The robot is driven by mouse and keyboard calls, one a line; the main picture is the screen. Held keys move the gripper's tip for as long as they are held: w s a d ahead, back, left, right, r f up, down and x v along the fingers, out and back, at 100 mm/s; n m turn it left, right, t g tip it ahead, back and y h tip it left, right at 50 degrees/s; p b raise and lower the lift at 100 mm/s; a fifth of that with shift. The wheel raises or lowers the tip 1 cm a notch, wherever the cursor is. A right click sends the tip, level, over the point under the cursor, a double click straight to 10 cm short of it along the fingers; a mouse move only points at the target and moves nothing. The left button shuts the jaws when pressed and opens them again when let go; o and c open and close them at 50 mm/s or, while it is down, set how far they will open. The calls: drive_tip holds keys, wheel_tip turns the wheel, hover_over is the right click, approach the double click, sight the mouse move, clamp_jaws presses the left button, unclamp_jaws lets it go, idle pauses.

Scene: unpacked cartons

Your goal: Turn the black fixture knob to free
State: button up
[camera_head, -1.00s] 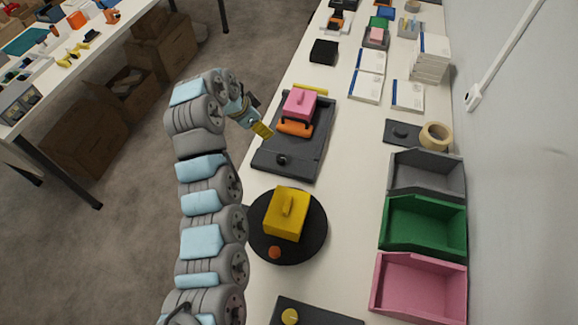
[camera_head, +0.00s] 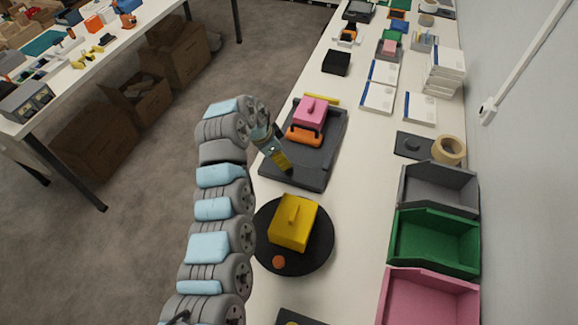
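A dark grey fixture board (camera_head: 312,175) lies on the white table, with a pink block with a handle (camera_head: 311,111) and an orange clamp-like piece (camera_head: 303,134) on it. The black knob at the board's near end is not visible now; my gripper covers that spot. My gripper (camera_head: 284,164) hangs over the near left part of the board, its yellowish tip pointing down and right. I cannot tell whether it touches the knob or whether its fingers are apart. A second dark plate with a low round black knob (camera_head: 412,145) lies to the right, beside a tape roll.
A black round turntable (camera_head: 322,254) with a yellow handled block (camera_head: 294,223) stands nearer. Grey (camera_head: 437,190), green (camera_head: 433,243) and pink (camera_head: 428,299) bins line the right side. The tape roll (camera_head: 449,151) stands near the wall. The table strip right of the fixture is clear.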

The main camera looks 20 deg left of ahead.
drive_tip(key=shift+b+x, duration=0.55)
drive_tip(key=shift+x, duration=3.35)
clamp_jaws()
